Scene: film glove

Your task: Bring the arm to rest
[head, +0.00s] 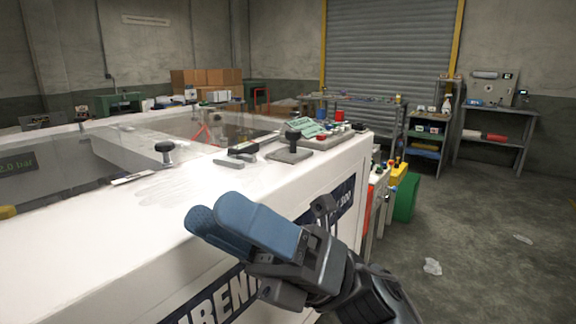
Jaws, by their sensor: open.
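My gripper (212,214) is open, with two blue padded fingers pointing left and nothing visible between them. It hangs in front of the near side of a large white machine (310,190), at about the height of its top edge. My dark arm reaches up to it from the bottom right. A thin, see-through film-like piece (178,187) lies flat on the white top, just beyond the fingers. Its exact outline is hard to tell.
On the machine top are a black knob (166,150), a flat label-like strip (133,178), a dark handle (243,148) and a grey block (290,154). A green box (405,197) stands beside the machine. The floor (470,250) at right is mostly clear, with crumpled clear scraps (432,266).

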